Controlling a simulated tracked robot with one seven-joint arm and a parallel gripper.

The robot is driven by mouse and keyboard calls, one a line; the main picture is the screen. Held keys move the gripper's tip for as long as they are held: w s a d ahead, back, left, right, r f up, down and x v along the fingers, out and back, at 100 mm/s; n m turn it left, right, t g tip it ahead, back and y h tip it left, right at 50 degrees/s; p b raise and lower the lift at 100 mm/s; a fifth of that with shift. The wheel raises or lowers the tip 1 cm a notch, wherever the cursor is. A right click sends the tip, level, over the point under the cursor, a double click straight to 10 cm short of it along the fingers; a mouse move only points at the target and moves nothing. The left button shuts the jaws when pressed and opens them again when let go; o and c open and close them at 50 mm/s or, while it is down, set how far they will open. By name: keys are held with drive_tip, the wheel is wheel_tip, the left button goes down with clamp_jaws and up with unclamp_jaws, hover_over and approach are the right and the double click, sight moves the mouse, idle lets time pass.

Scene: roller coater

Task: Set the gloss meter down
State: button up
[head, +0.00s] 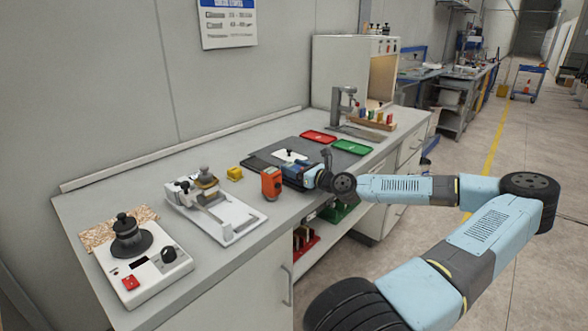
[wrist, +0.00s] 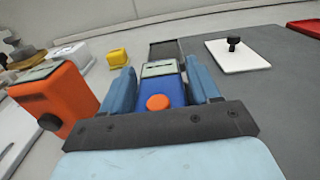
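The gloss meter appears to be the blue box with a small display and an orange button (wrist: 163,92) in the wrist view. It lies between the two blue-grey fingers of my gripper (wrist: 163,85), which press close on both sides. In the head view my gripper (head: 300,172) is low over the front part of the bench, by the dark grey mat (head: 347,147). The meter's underside is hidden, so I cannot tell whether it touches the surface.
An orange device (head: 271,184) stands close left of my gripper. A white plate with a black knob (head: 290,156) lies just beyond. Red (head: 318,136) and green (head: 351,146) trays lie farther right. A yellow block (head: 235,173) and white instruments (head: 145,267) stand left.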

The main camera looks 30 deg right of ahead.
drive_tip(key=shift+o, duration=1.4)
drive_tip(key=shift+r, duration=0.1)
drive_tip(key=v, duration=1.2)
